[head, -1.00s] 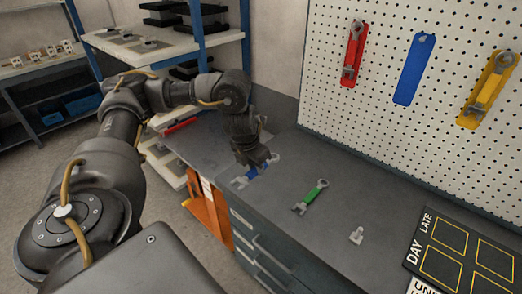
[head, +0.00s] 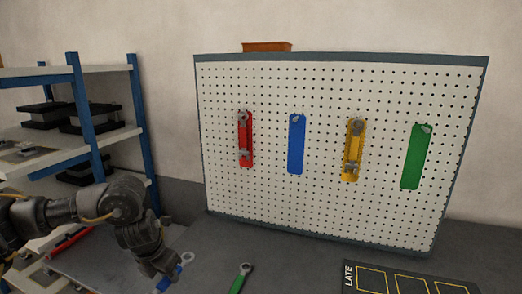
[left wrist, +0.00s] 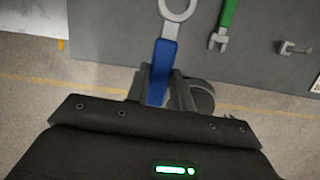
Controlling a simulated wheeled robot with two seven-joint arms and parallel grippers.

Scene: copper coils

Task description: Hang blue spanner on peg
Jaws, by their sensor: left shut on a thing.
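My left gripper (head: 165,274) is at the lower left of the head view, over the left part of the bench. It is shut on the blue spanner (left wrist: 160,65). In the left wrist view the blue handle lies between the fingers, and the grey ring end points away from the gripper. In the head view the spanner's ring end (head: 187,257) shows beside the fingers. The blue marked place (head: 296,146) on the pegboard (head: 335,85) is bare, with a small peg at its top. My right gripper is not in view.
A red spanner (head: 244,140) and a yellow spanner (head: 353,150) hang on the board. The green place (head: 416,158) is bare. A green spanner (head: 240,280) lies on the bench (head: 290,255). A blue-posted shelf (head: 140,130) stands at left. A small grey part (left wrist: 292,48) lies on the bench.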

